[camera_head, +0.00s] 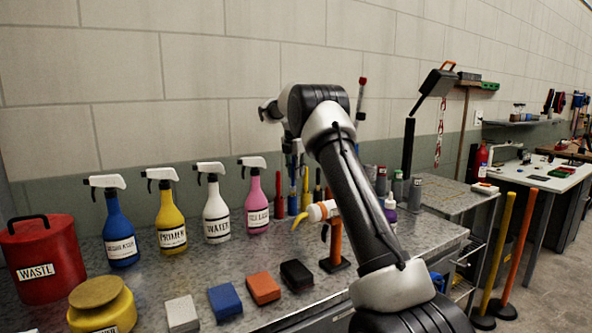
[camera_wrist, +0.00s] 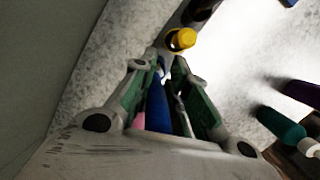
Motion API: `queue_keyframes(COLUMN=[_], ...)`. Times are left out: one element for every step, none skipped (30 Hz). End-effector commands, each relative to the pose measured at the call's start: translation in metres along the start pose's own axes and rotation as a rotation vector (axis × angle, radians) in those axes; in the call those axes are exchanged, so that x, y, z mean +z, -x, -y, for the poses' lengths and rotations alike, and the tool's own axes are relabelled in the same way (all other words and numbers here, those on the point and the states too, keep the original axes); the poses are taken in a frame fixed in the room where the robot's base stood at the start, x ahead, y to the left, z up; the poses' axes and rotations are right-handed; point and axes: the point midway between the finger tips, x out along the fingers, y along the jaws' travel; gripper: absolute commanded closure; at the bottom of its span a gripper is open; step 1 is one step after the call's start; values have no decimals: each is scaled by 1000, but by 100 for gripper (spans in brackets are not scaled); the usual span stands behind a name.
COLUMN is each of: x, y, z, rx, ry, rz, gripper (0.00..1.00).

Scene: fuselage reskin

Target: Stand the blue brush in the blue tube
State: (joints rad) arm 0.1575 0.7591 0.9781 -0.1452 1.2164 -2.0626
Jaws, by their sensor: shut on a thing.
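My gripper (camera_head: 292,162) points down over the back of the metal bench, by the row of slim coloured uprights at the wall. In the wrist view my gripper (camera_wrist: 165,95) is shut on the blue brush (camera_wrist: 157,108), whose blue shaft shows between the green-lined fingers. In the head view a slim blue upright (camera_head: 292,204), seemingly the blue tube, stands directly below the gripper. The brush and tube line up there and are small, so I cannot tell whether the brush is inside the tube or above it.
A dark red upright (camera_head: 278,195) and a yellow one (camera_head: 305,190) stand close on either side. The pink spray bottle (camera_head: 257,205) is left of them. An orange-handled tool (camera_head: 335,240) stands in front. Coloured blocks (camera_head: 263,288) lie along the bench front.

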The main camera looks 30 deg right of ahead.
Motion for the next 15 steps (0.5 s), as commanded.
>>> queue_keyframes(x=[0, 0, -1, -1, -1, -1, -2, -2, -2, -2, -2, -2, -2, -3, -3], y=[-1, -2, -3, -4, -5, -6, -6, -7, -8, -9, -10, -10, -11, -12, -13], z=[0, 0, 0, 1, 1, 1, 1, 1, 1, 1, 1, 1, 1, 1, 1], rx=[-1, -1, -1, -1, -2, -2, -2, -2, -1, -1, -1, -1, 0, 0, 0], ry=[0, 0, 0, 0, 0, 0, 0, 0, 0, 0, 0, 0, 0, 0, 0], rz=[0, 0, 0, -1, -1, -1, -1, -1, -1, 0, 0, 0, 0, 0, 0], gripper=[100, 100, 100, 100, 100, 100, 100, 100, 100, 100, 100, 100, 100, 100, 100])
